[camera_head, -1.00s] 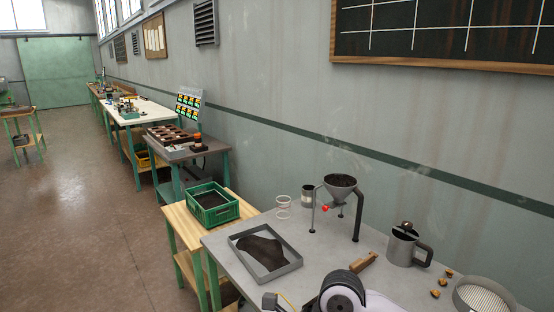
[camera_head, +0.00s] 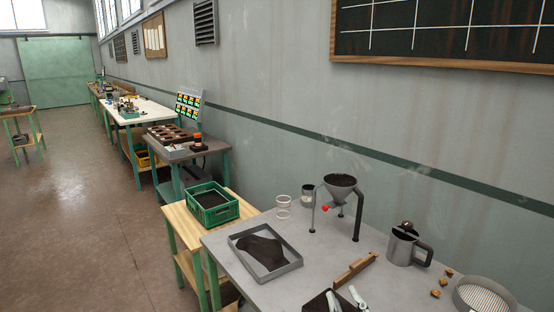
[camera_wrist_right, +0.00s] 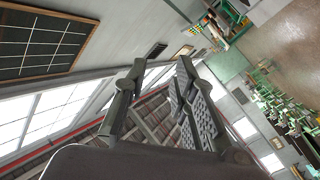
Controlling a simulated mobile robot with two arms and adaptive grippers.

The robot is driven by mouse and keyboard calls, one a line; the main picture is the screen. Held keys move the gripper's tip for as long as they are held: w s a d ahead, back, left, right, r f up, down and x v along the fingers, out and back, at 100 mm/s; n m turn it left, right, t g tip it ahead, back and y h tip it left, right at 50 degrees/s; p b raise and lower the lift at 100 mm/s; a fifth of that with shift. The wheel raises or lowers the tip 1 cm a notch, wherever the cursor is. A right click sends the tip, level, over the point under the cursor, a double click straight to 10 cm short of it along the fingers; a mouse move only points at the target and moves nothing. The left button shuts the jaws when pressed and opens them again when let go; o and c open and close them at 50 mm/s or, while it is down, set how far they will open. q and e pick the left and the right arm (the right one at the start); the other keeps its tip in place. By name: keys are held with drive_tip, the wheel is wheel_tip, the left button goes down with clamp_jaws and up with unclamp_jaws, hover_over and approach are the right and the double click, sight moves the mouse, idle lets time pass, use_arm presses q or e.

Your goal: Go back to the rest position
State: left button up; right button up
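My right gripper (camera_wrist_right: 160,66) shows in the right wrist view. Its two dark fingers stand apart with nothing between them, and only wall, windows and roof beams show behind. In the head view, two pale slim pieces (camera_head: 357,297) show at the bottom edge over a dark flat thing (camera_head: 318,302); I cannot tell whether they belong to my gripper. My left gripper is in neither view.
The grey table (camera_head: 305,236) holds a tray with dark material (camera_head: 292,267), a funnel on legs (camera_head: 341,190), a metal jug (camera_head: 403,246), a wooden bar (camera_head: 355,268) and a round sieve (camera_head: 483,296). A green crate (camera_head: 232,208) stands beyond.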

drive_tip(key=s+d+f+m+g+h, duration=0.1)
drive_tip(key=s+d+f+g, duration=0.1)
drive_tip(key=f, duration=0.3)
drive_tip(key=s+d+f+m+g+h, duration=0.1)
drive_tip(key=s+d+f+g, duration=0.1)
drive_tip(key=s+f+g, duration=0.1)
drive_tip(key=s+d+f+m+g, duration=0.2)
drive_tip(key=s+f, duration=0.2)
drive_tip(key=f, duration=0.3)
drive_tip(key=shift+s+d+f+g+h, duration=0.15)
drive_tip(key=shift+s+f+g+h, duration=0.15)
drive_tip(key=shift+h, duration=0.1)
drive_tip(key=s+f+m+g, duration=0.1)
drive_tip(key=s+f+g, duration=0.3)
drive_tip(key=s, duration=0.4)
drive_tip(key=s+f+g, duration=0.3)
drive_tip(key=s+f, duration=0.1)
drive_tip(key=s, duration=0.3)
wheel_tip(320, 180, down, 25)
drive_tip(key=s+g, duration=0.1)
drive_tip(key=s+d+f, duration=0.2)
drive_tip(key=s+f, duration=0.6)
drive_tip(key=s+d+f+g, duration=0.1)
drive_tip(key=s+d+f, duration=0.1)
drive_tip(key=s+f, duration=0.7)
drive_tip(key=shift+y, duration=0.3)
